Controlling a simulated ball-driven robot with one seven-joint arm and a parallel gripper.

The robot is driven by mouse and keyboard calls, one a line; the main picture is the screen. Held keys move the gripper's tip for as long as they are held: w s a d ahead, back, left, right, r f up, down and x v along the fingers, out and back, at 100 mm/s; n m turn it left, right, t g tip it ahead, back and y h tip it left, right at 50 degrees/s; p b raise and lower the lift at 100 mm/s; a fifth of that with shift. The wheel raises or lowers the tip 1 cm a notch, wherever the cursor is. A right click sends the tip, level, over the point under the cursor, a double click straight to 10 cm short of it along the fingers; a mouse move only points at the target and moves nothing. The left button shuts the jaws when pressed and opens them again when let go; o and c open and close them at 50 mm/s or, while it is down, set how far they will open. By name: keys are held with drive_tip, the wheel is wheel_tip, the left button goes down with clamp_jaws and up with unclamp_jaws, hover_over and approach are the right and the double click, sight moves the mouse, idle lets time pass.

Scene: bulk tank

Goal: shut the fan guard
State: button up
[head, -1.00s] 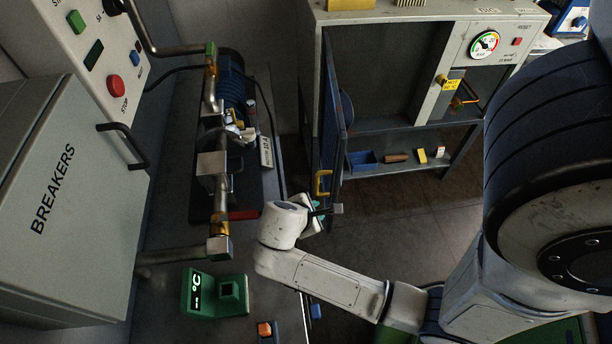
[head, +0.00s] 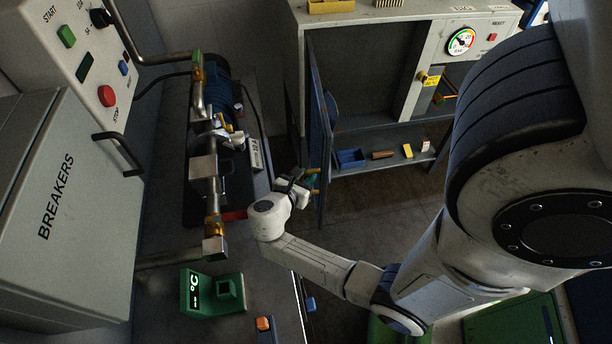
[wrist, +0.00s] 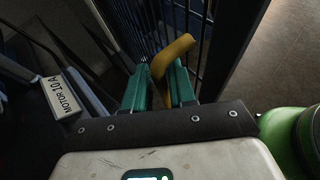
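The fan guard (head: 320,139) is a dark blue barred door. It stands swung open at the left side of the grey cabinet's opening, and its bars (wrist: 190,28) fill the top of the wrist view. Its yellow handle (wrist: 176,50) reaches down between the green fingers of my gripper (wrist: 160,88). The fingers stand apart around the handle, nearer on the right, with a gap showing on the left; I see no clear grip. In the head view my gripper (head: 301,184) is at the handle, which it partly hides.
The grey cabinet (head: 413,70) has a shelf with a blue bin (head: 350,158) and small items. A bench with pipes, a blue motor (head: 217,92) and a green °C device (head: 209,294) lies left. A MOTOR 10 A label (wrist: 63,95) is left of my gripper. Floor right of the guard is clear.

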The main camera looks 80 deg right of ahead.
drive_tip(key=shift+s+d+f, duration=0.1)
drive_tip(key=shift+d, duration=0.1)
clamp_jaws()
idle(0.4)
